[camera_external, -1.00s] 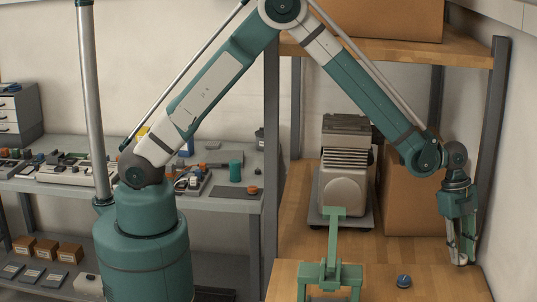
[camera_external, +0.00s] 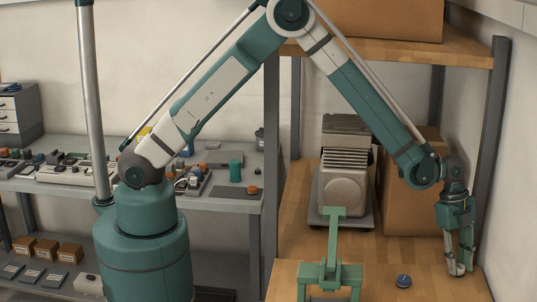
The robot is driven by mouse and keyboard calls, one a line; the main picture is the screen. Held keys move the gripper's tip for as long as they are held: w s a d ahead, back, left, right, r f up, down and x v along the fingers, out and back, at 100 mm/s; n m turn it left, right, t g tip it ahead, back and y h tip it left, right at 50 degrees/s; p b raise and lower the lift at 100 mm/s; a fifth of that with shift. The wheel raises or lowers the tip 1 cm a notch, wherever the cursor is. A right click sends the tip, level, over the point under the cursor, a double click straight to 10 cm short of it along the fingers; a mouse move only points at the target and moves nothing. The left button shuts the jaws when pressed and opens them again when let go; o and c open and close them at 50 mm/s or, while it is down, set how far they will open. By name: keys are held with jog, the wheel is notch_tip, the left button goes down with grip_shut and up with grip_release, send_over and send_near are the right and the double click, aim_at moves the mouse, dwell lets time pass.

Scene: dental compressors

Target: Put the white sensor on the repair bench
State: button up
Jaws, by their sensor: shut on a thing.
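My gripper (camera_external: 459,271) is at the right, low over the wooden surface near its right side. Its fingers point down and are shut on a small pale thing, which I take to be the white sensor (camera_external: 457,268). The fingers hide most of it, and I cannot tell whether it touches the wood. A grey workbench (camera_external: 228,206) with tools and small parts stands at the left, behind my base; it may be the repair bench, but no label shows.
A green stand (camera_external: 330,275) and a dark blue knob (camera_external: 403,281) are on the wooden surface (camera_external: 290,272), left of my gripper. A compressor (camera_external: 344,185) and a cardboard box (camera_external: 400,215) stand behind. A metal post (camera_external: 489,130) rises close to the right.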

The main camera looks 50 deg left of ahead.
jog(key=o, duration=0.9)
jog(key=shift+c, duration=0.2)
jog(key=shift+r, duration=0.1)
jog(key=v, duration=1.1)
jog(key=shift+r, duration=0.4)
jog(key=shift+a, duration=0.1)
